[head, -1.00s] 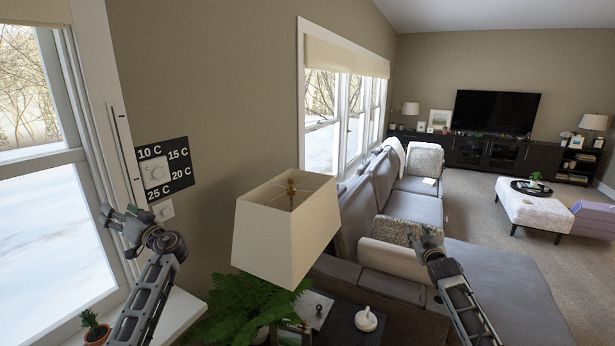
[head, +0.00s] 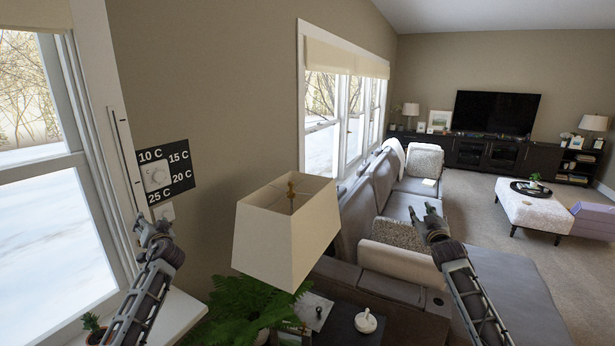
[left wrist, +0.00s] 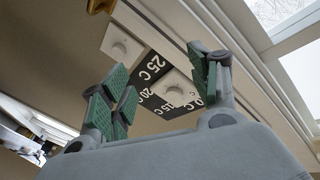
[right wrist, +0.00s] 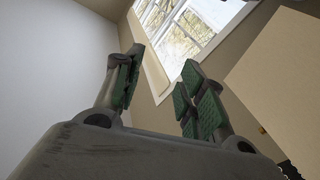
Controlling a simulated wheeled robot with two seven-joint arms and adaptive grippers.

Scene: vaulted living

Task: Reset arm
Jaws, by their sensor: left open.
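My left gripper (head: 150,230) is in front of the wall beside the window, just below the dial panel. It is open and empty. The left wrist view also shows its spread green-padded fingers (left wrist: 160,85), with the panel beyond them. My right gripper (head: 426,219) is raised in front of the grey sofa. It is open, and its fingers (right wrist: 155,85) hold nothing in the right wrist view. The dark panel (head: 181,157) carries a white dial (head: 155,174) ringed by temperature labels from 10 C to 25 C. A smaller white wall knob (head: 165,211) sits below it, partly hidden by my left gripper.
A lamp with a cream shade (head: 265,240) stands between my arms, above a fern (head: 245,305). A white sill (head: 180,315) with a small potted plant (head: 92,325) lies at lower left. The sofa (head: 375,205) fills the area around my right arm.

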